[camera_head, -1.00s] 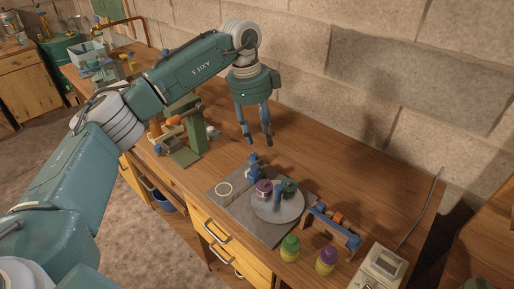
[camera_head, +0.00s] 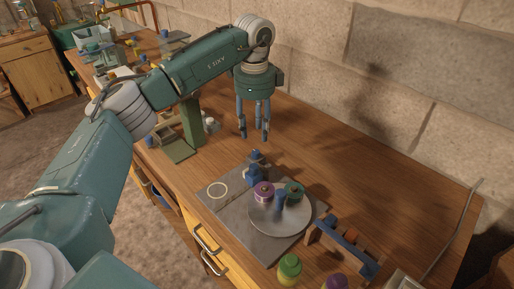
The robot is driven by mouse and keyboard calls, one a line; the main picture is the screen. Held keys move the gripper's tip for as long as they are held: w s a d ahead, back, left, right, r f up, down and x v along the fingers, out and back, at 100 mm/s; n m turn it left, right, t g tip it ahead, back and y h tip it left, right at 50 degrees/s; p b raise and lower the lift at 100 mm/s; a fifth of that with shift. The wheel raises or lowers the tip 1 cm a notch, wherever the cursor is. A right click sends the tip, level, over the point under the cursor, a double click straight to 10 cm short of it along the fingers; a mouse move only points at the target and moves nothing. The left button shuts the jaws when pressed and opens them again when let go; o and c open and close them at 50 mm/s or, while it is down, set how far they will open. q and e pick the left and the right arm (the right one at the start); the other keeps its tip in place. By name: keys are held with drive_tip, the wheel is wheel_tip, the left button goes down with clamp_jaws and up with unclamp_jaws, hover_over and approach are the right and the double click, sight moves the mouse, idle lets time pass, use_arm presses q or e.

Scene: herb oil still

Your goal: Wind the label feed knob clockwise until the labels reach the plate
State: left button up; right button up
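My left gripper (camera_head: 253,136) hangs fingers down above the wooden bench (camera_head: 330,165), near the wall. Its fingers are apart with nothing between them. A green stand (camera_head: 193,122) with a flat green plate (camera_head: 180,152) at its foot stands to the left of the gripper, partly hidden by my arm. A small pale round part (camera_head: 211,125), possibly the feed knob, sticks out on the stand's right side. The gripper is to its right and apart from it. I cannot make out the labels. My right gripper is not in view.
A grey mat (camera_head: 232,208) holds a round plate (camera_head: 268,222) with purple, green and blue items. A blue-and-wood rack (camera_head: 343,245) and green-capped (camera_head: 289,268) and purple-capped (camera_head: 335,283) bottles are at the front. Bench right of the gripper is clear.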

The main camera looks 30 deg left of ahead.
sight(256, 151)
use_arm(q)
wheel_tip(256, 151, down, 7)
drive_tip(key=shift+w+f+p, duration=0.1)
drive_tip(key=shift+p, duration=0.65)
drive_tip(key=shift+f, duration=0.45)
clamp_jaws()
